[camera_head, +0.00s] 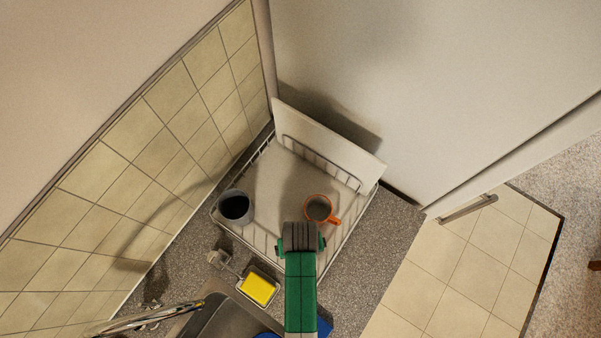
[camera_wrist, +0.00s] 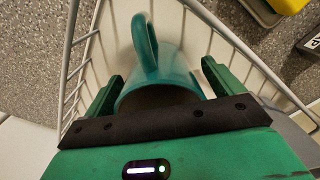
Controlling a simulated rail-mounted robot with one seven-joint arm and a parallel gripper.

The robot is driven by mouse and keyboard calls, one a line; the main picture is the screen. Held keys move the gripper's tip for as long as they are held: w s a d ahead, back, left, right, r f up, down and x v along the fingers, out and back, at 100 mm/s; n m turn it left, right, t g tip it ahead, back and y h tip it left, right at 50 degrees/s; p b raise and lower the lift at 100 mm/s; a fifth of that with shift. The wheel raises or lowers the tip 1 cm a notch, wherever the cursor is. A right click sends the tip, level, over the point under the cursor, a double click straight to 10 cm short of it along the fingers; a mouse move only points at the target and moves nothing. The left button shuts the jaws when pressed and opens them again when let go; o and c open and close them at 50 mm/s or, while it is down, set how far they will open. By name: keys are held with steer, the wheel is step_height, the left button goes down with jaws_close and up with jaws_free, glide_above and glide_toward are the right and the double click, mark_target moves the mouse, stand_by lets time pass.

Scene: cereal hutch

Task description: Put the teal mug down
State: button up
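The teal mug (camera_wrist: 172,72) is between the two fingers of my gripper (camera_wrist: 162,82) in the wrist view. Its handle points to the top of the picture and its dark opening faces my palm. A finger lies close along each side of it; whether both press on it is unclear. The wires of the white dish rack (camera_wrist: 232,31) surround it. In the head view my gripper (camera_head: 302,243) is over the rack's front edge and hides the teal mug. Whether the mug's base rests on the rack cannot be seen.
An orange mug (camera_head: 334,220) stands in the rack just beyond my gripper. A dark grey-blue mug (camera_head: 235,207) is at the rack's left corner. A white board (camera_head: 330,143) leans at the back. A yellow sponge (camera_head: 257,288) lies in front, beside the sink (camera_head: 225,318).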

step_height(320, 180, up, 12)
steer(key=shift+r+p, duration=0.2)
steer(key=shift+p, duration=0.1)
steer(key=w+r+t, duration=0.6)
steer(key=w+r, duration=0.3)
steer(key=r, duration=0.5)
steer(key=w+r+t, duration=0.6)
steer(key=w+r, duration=0.4)
steer(key=r, duration=0.5)
step_height(320, 180, up, 18)
steer(key=r+m+t, duration=0.1)
steer(key=t, duration=0.5)
steer(key=s+r+t+p, duration=0.1)
steer(key=s+r+t, duration=0.2)
steer(key=r, duration=0.7)
steer(key=s+r+t+p, duration=0.1)
steer(key=s+r+t, duration=0.3)
steer(key=r, duration=0.6)
steer(key=s, duration=0.2)
steer(key=shift+s+a+m+p, duration=0.3)
steer(key=shift+s+m, duration=0.05)
steer(key=shift+m, duration=0.05)
steer(key=shift+o, duration=0.9)
steer(key=shift+f+b, duration=0.35)
